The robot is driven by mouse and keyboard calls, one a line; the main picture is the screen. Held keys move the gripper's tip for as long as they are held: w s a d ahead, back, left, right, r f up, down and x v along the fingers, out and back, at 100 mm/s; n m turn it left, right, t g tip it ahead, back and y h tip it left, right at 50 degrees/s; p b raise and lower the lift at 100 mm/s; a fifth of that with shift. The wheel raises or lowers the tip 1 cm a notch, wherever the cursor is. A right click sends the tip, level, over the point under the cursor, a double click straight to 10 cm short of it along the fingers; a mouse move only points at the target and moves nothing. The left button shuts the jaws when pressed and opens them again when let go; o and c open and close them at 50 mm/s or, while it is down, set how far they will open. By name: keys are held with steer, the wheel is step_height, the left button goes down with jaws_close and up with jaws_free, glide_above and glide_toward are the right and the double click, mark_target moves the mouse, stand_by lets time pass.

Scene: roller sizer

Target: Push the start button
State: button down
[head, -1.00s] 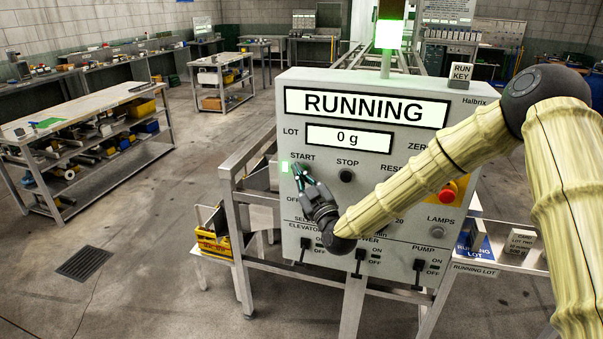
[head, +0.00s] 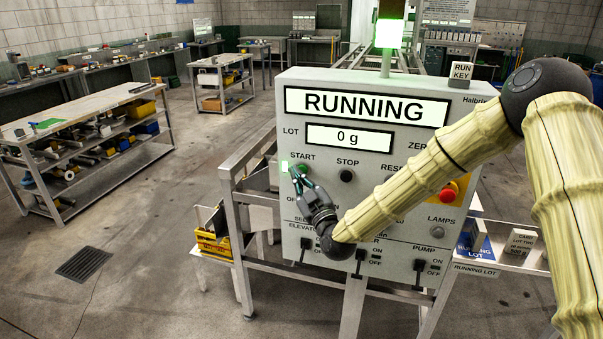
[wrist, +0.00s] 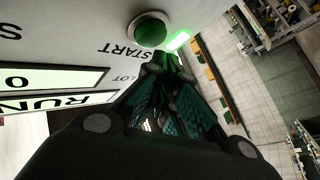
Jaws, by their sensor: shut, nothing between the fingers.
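The control panel (head: 262,100) faces me, and its large display (head: 366,106) reads RUNNING, with 0 g below. The green start button (head: 303,168) is under the START label, with a lit green lamp (head: 284,167) to its left. In the wrist view the round green button (wrist: 151,30) shows beside the lit lamp (wrist: 178,41). My gripper (head: 296,172) is shut and empty, its fingertips just in front of the panel close to the button. In the wrist view the fingertips (wrist: 165,62) appear just beside the button; I cannot tell whether they touch it.
A black stop button (head: 346,176) and a red emergency knob (head: 447,195) sit to the right. Toggle switches (head: 360,262) line the panel's lower edge. A bright green beacon (head: 389,34) stands above the panel. The floor to the left is open before a workbench (head: 85,110).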

steer(key=shift+s, duration=0.1)
steer(key=shift+s+a+b, duration=0.2)
steer(key=shift+s+a, duration=0.05)
steer(key=shift+s, duration=0.5)
steer(key=shift+s+a+b, duration=0.15)
steer(key=shift+s+a, duration=0.15)
steer(key=shift+s, duration=0.5)
steer(key=shift+s+a+b, duration=0.2)
steer(key=shift+s+a, duration=0.05)
steer(key=shift+s, duration=0.5)
